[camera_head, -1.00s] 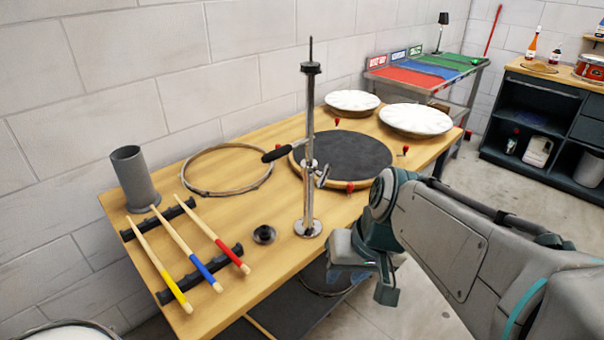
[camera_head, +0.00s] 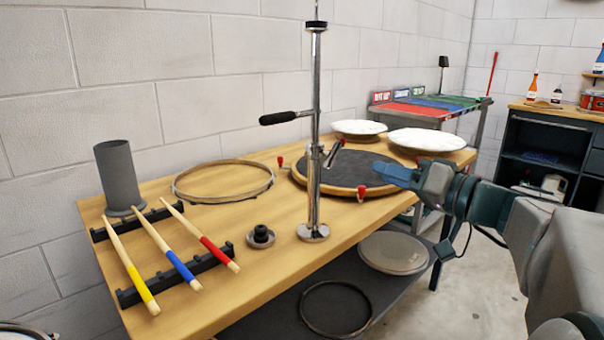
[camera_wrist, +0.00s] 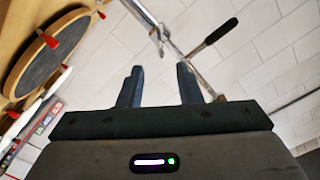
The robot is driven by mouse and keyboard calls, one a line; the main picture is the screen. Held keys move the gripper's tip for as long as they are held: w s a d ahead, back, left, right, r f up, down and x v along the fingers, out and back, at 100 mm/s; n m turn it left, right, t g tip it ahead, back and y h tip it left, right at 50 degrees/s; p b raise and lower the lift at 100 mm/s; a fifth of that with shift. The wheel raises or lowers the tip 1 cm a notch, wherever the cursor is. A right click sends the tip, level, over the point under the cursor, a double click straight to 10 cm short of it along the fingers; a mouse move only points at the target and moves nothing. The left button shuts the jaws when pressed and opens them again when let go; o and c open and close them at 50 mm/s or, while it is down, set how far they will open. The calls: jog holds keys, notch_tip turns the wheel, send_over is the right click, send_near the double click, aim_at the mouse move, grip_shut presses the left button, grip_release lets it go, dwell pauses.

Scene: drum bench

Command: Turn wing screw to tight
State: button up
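The wing screw (camera_head: 334,153) is a small chrome piece on the right side of the clamp on an upright chrome stand (camera_head: 315,200). It also shows beyond my fingers in the wrist view (camera_wrist: 157,36), small, so its exact turn is hard to tell. A black-handled lever (camera_head: 280,118) sticks out left from the stand. My gripper (camera_head: 388,172) is to the right of the stand, in front of the round dark pad, with its fingers towards the stand. In the wrist view, my gripper (camera_wrist: 161,74) is open and empty, apart from the screw.
The dark pad (camera_head: 355,170) with red wing pieces lies just behind the stand. A hoop (camera_head: 222,163), a grey cup (camera_head: 118,178), drumsticks (camera_head: 165,250) on black racks and a black knob (camera_head: 261,237) are left of the stand. White drumheads (camera_head: 428,138) lie behind.

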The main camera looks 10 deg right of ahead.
aim_at(336, 157)
jog(key=x, duration=1.3)
jog(key=shift+w+a+b, duration=0.15)
jog(key=shift+w+b, duration=0.2)
jog(key=shift+b, duration=0.05)
grip_shut()
